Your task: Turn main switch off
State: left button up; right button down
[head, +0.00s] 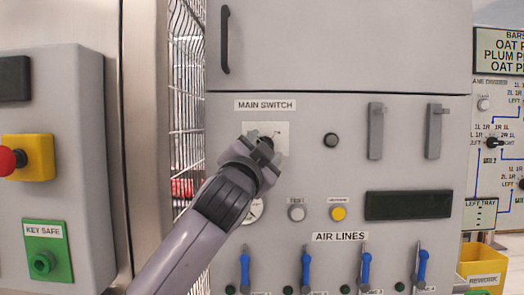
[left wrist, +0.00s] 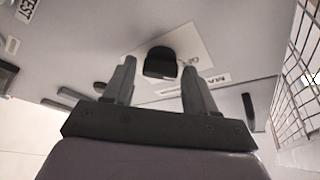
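The main switch is a dark knob (left wrist: 160,62) on a white plate (head: 280,131) below the MAIN SWITCH label (head: 265,105) on the grey panel. My left gripper (head: 262,147) is in front of this plate in the head view and covers its lower left part and most of the knob. In the left wrist view its two fingers are spread apart with nothing held. The knob shows between and beyond the fingertips. I cannot tell whether the fingers touch it. The knob's exact setting is not clear. My right gripper is in neither view.
A black round knob (head: 331,140) and two grey handles (head: 376,131) are right of the switch. Below are a white button (head: 297,212), a yellow button (head: 338,212) and several blue AIR LINES levers (head: 305,268). A wire fence (head: 186,85) stands left of the panel.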

pick_arm(q)
jog(key=shift+o, duration=0.3)
jog(key=b+v, duration=0.1)
jog(key=v, duration=0.6)
dwell(0.3)
